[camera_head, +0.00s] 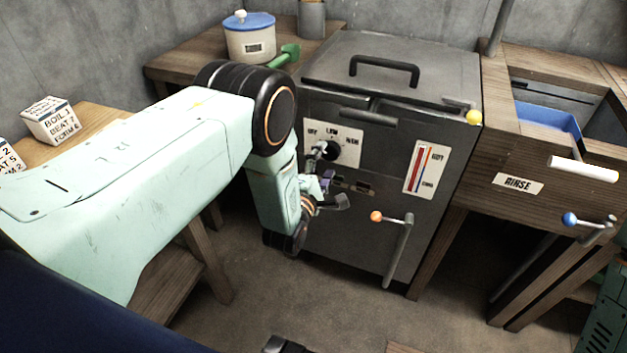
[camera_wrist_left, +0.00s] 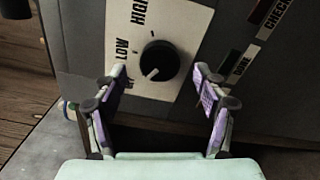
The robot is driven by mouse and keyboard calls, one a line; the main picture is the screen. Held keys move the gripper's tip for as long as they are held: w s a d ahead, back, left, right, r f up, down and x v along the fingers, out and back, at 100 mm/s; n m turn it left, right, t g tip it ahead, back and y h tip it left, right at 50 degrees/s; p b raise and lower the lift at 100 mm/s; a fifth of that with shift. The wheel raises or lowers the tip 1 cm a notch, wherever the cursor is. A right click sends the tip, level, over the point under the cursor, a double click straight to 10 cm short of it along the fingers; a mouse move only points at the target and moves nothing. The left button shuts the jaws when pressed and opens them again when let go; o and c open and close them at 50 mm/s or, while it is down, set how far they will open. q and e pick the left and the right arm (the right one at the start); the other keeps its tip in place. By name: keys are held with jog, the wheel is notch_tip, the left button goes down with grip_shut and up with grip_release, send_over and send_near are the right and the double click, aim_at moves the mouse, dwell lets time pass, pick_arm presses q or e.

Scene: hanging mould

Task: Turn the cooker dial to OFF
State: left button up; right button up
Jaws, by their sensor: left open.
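The cooker dial (camera_head: 330,151) is a black round knob on a white plate (camera_head: 349,135) marked OFF, LOW and HIGH, on the cooker's front. In the left wrist view the dial (camera_wrist_left: 159,58) shows a white pointer mark aimed to the lower left, on the side of LOW away from HIGH. My left gripper (camera_head: 333,180) is open in front of the cooker. In the left wrist view its purple-padded fingers (camera_wrist_left: 160,95) are spread, with the dial framed between and just beyond their tips. Nothing is between the pads. My right gripper is not in view.
The grey cooker (camera_head: 345,235) has a lid handle (camera_head: 384,66), a HOT gauge (camera_head: 420,168) and an orange-knobbed lever (camera_head: 400,240). A wooden RINSE sink (camera_head: 517,183) stands right. A blue-lidded pot (camera_head: 250,38) stands on the back table. My left arm covers the left side.

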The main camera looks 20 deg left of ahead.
pick_arm(q)
jog(key=s, duration=0.9)
jog(key=shift+a, duration=0.15)
